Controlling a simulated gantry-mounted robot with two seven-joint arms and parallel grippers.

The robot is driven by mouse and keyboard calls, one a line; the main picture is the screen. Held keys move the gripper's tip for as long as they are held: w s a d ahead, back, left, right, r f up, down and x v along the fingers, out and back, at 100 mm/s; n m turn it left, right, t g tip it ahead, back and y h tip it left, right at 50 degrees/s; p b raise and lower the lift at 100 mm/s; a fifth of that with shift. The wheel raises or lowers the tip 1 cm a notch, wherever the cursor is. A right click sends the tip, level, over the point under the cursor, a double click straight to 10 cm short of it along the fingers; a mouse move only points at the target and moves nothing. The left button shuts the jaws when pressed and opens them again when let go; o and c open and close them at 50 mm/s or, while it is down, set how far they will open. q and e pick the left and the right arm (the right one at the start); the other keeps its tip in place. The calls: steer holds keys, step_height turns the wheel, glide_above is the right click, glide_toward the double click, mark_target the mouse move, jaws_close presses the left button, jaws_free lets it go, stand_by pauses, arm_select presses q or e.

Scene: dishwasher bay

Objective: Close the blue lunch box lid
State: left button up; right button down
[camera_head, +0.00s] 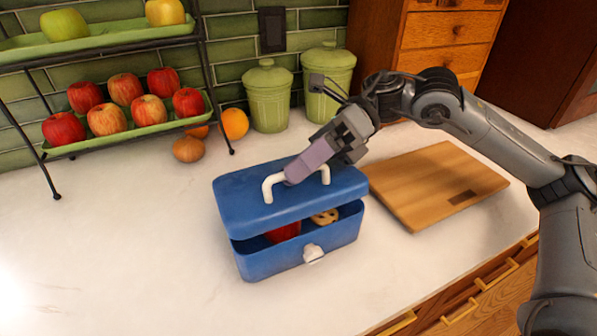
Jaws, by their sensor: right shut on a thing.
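The blue lunch box (270,262) stands on the white counter in the head view. Its blue lid (240,204) is partly raised, with a gap along the front. Through the gap I see a red thing (284,233) and a pale round thing with dark marks (325,216) inside. A white latch (313,253) is on the box front. My right gripper (292,180) is at the white handle (270,188) on top of the lid and is shut on it; its fingers hide the handle's middle. My left gripper is not in view.
A wooden cutting board (430,185) lies right of the box, under my right arm. Two green canisters (268,97) stand behind. A tiered rack (130,133) with apples is at the back left. The counter left of the box is clear.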

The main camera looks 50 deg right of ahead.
mark_target(295, 197)
steer(key=shift+s+a+f+n+t+b, duration=0.15)
steer(key=shift+s+f+n+b, duration=0.2)
steer(key=shift+b, duration=0.45)
steer(key=shift+s+f+n+t+b, duration=0.1)
steer(key=shift+f+b, duration=0.3)
steer(key=shift+b, duration=0.4)
steer(key=shift+s+a+f+n+t+b, duration=0.15)
steer(key=shift+f+n+b, duration=0.2)
steer(key=shift+b, duration=0.45)
steer(key=shift+s+f+h+b, duration=0.2)
steer(key=shift+h+b, duration=0.1)
steer(key=shift+b, duration=0.2)
steer(key=shift+w, duration=0.1)
steer(key=c, duration=1.4)
jaws_free()
steer(key=shift+c, duration=0.2)
